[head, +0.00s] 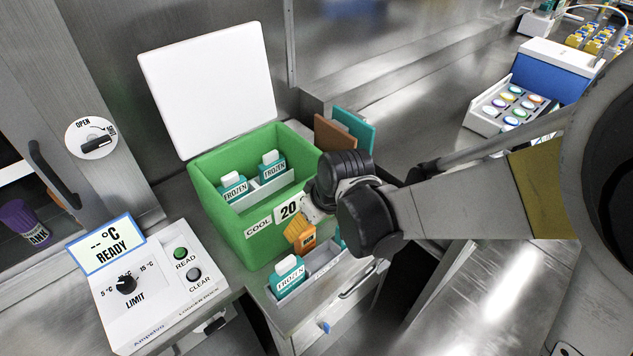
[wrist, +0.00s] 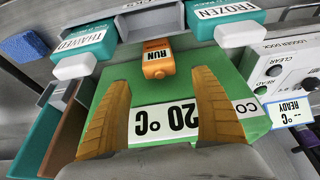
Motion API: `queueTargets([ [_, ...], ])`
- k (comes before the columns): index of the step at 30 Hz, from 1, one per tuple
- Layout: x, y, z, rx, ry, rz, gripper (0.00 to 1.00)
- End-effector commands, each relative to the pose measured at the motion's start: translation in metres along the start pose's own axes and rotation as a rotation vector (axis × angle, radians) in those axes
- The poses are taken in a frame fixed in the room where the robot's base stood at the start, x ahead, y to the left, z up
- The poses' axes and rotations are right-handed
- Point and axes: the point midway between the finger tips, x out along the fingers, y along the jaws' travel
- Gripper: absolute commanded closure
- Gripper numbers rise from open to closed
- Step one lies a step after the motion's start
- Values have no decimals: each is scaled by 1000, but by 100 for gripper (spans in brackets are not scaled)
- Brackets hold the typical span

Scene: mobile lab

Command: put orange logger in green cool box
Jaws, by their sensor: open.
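The orange logger (wrist: 157,60), marked RUN, lies just beyond and between my fingertips in the wrist view. In the head view the logger (head: 308,240) is in front of the green cool box, partly covered by my gripper. My gripper (wrist: 160,82) is open, with one ridged finger on each side and nothing between them. I cannot tell what the logger rests on. The green cool box (head: 258,228) has its white lid (head: 212,85) raised. Its front carries a COOL 20 °C label. Inside are two FROZEN bottles (head: 232,187) and a white divider.
The wrist view also shows a THAWED bottle (wrist: 83,42). A white logger dock (head: 150,285) stands left. Brown and teal panels (head: 350,133) stand right of the box.

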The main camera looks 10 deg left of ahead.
Motion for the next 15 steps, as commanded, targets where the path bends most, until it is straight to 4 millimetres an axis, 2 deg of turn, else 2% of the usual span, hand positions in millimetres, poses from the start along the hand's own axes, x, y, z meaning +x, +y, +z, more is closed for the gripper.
queueTargets([
  [5, 12, 0, 1, 0, 0, 0, 25],
  [12, 50, 0, 2, 1, 0, 0, 25],
  [15, 56, 0, 2, 2, 0, 1, 25],
])
